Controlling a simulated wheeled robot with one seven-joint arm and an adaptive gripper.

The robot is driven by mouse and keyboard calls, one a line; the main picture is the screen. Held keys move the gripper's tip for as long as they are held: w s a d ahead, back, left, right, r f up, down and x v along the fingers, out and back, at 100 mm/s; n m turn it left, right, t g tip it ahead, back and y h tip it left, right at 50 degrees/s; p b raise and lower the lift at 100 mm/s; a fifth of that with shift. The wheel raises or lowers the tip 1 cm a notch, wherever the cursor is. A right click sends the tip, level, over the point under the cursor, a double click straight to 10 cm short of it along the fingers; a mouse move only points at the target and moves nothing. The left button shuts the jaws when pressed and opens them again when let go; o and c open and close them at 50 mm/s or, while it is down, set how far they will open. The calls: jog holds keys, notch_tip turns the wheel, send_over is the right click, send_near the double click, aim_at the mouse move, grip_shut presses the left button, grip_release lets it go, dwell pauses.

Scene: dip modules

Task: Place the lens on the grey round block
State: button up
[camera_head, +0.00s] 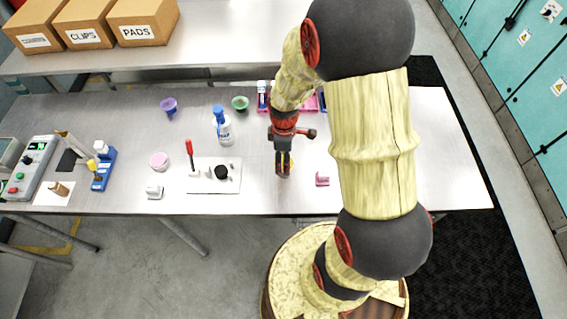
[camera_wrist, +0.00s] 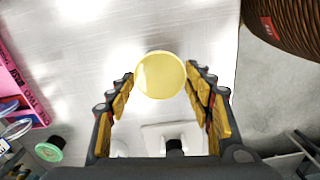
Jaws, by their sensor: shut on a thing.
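The lens (camera_wrist: 160,76) is a pale yellow, see-through disc. In the wrist view it sits between the two fingertips of my gripper (camera_wrist: 160,80), which is shut on it. A small grey edge (camera_wrist: 154,52) shows just behind the lens; it may be the grey round block, mostly hidden. I cannot tell whether the lens touches it. In the head view my gripper (camera_head: 284,172) points down over the front middle of the table, and the lens and block are too small or hidden to make out clearly.
Left of my gripper is a white plate (camera_head: 205,185) with a black knob (camera_head: 222,172) and a red-handled tool (camera_head: 189,148). The table's front edge is near.

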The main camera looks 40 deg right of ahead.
jog(key=shift+w+d+f, duration=0.1)
jog(key=shift+w+f, duration=0.15)
jog(key=shift+f, duration=0.1)
jog(key=shift+w+f, duration=0.1)
jog(key=shift+f, duration=1.5)
jog(key=shift+f, duration=0.1)
jog(key=shift+f, duration=0.15)
jog(key=o, duration=0.9)
